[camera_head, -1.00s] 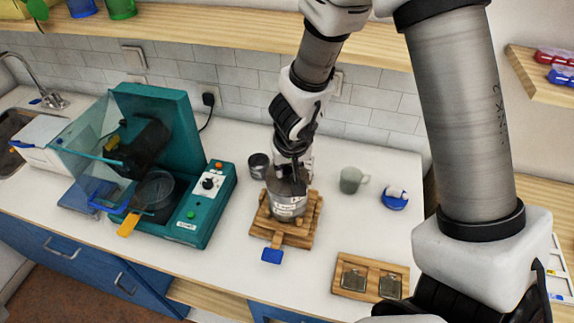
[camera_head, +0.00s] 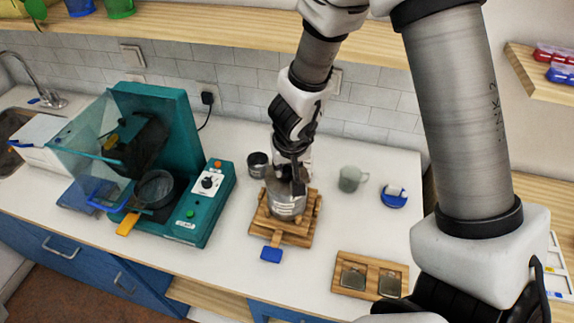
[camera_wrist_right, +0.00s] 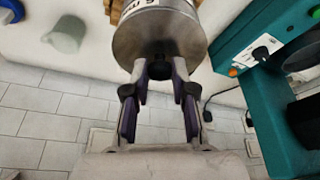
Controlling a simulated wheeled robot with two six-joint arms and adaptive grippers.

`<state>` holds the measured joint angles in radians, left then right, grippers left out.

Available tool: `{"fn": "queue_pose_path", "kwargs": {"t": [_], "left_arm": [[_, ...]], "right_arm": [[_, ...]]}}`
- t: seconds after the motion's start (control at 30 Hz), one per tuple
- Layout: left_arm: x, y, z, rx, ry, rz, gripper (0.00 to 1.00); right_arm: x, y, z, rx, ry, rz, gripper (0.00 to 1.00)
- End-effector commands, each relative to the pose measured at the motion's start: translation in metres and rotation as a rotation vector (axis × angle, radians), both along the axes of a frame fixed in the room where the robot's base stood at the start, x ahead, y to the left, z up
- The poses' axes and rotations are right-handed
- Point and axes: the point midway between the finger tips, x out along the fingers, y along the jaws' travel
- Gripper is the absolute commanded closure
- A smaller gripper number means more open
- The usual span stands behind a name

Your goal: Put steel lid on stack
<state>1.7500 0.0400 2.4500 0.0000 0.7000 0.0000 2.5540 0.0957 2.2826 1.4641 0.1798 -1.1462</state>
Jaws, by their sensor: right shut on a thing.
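The steel stack (camera_head: 286,208) is a grey, labelled cylinder on a wooden stand (camera_head: 262,230) with a blue-tipped handle. My right gripper (camera_head: 291,183) comes down from above onto its top. In the right wrist view, my right gripper (camera_wrist_right: 159,78) is shut on a dark knob (camera_wrist_right: 160,62) at the middle of the steel lid (camera_wrist_right: 145,42). The lid lies at the top end of the steel cylinder; I cannot tell whether a thin gap is left. In the head view the fingers partly hide the lid. My left gripper is not in view.
A teal machine (camera_head: 170,130) with a clear raised cover stands left of the stack. A dark metal cup (camera_head: 258,165) is close behind-left. A grey-green mug (camera_head: 350,180) and a blue-white round item (camera_head: 394,197) lie right. A wooden tray (camera_head: 372,262) sits front right.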

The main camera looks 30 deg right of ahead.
Motion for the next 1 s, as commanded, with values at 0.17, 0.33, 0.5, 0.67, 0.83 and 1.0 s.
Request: {"fn": "queue_pose_path", "kwargs": {"t": [0.17,0.33,0.5,0.67,0.83,1.0], "left_arm": [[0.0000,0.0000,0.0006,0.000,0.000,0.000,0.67],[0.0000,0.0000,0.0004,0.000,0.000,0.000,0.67],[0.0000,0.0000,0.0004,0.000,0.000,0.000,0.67],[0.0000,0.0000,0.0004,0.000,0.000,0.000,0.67],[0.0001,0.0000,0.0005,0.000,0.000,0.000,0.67],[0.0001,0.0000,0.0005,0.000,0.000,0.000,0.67]], "right_arm": [[-0.0002,-0.0001,-0.0023,0.000,0.000,0.001,1.00],[0.0000,-0.0002,-0.0025,0.000,0.000,0.000,1.00],[-0.0001,-0.0002,-0.0024,0.000,0.000,0.000,0.50],[-0.0001,-0.0002,-0.0024,0.000,0.000,0.000,0.46],[-0.0002,-0.0001,-0.0020,0.000,0.000,0.000,0.46],[-0.0019,0.0004,0.0061,-0.002,-0.001,-0.002,0.46]]}}
